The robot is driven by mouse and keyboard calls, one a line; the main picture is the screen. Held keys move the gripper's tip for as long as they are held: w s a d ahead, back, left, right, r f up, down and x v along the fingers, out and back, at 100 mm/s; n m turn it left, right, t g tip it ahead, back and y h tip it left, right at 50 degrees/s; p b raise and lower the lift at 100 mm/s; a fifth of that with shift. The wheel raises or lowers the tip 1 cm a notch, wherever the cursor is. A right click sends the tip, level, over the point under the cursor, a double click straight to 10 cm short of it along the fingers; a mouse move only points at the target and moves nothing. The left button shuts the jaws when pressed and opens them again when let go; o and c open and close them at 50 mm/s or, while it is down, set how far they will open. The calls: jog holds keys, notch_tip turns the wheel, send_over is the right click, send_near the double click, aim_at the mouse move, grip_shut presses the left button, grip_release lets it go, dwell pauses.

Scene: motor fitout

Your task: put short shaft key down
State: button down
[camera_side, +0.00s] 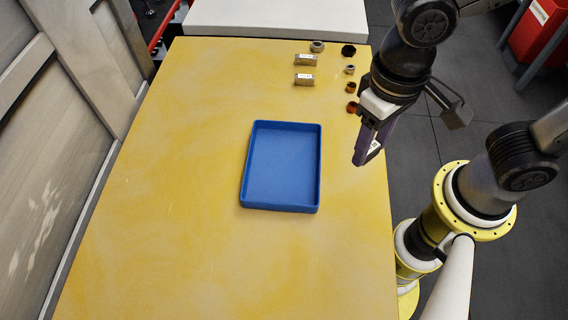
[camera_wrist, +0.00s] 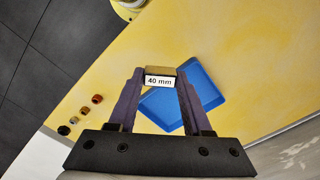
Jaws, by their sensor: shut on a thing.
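The short shaft key (camera_wrist: 160,73) is a small block with a brown-grey top and a white label reading "40 mm". My gripper (camera_wrist: 160,79) is shut on it, with one purple finger at each end. In the side view my gripper (camera_side: 367,153) hangs over the right part of the yellow table, right of the blue tray. Only a bit of the held key's white label (camera_side: 374,147) shows there, between the fingers. The blue tray (camera_side: 318,168) is empty. In the wrist view the tray (camera_wrist: 205,82) lies below and beyond the key, partly hidden by it and a finger.
Two labelled metal blocks, a far one (camera_side: 305,60) and a nearer one (camera_side: 304,80), lie behind the tray. Several small nuts and rings, including a black nut (camera_side: 348,50) and a brown one (camera_side: 352,107), line the right edge. The yellow table (camera_side: 170,180) is clear at left and front.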

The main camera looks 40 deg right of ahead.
jog(key=shift+a+f, duration=0.1)
jog(key=shift+a, duration=0.2)
jog(key=w+a+f, duration=0.4)
jog(key=w+a, duration=0.2)
send_over(281, 192)
jog(key=f, duration=0.5)
jog(key=shift+s+d, duration=0.25)
jog(key=shift+w+a+f, duration=0.1)
jog(key=shift+f, duration=0.1)
jog(key=shift+w+a+f, duration=0.15)
jog(key=shift+f, duration=1.55)
jog(key=shift+f, duration=0.1)
jog(key=c, duration=0.6)
grip_release()
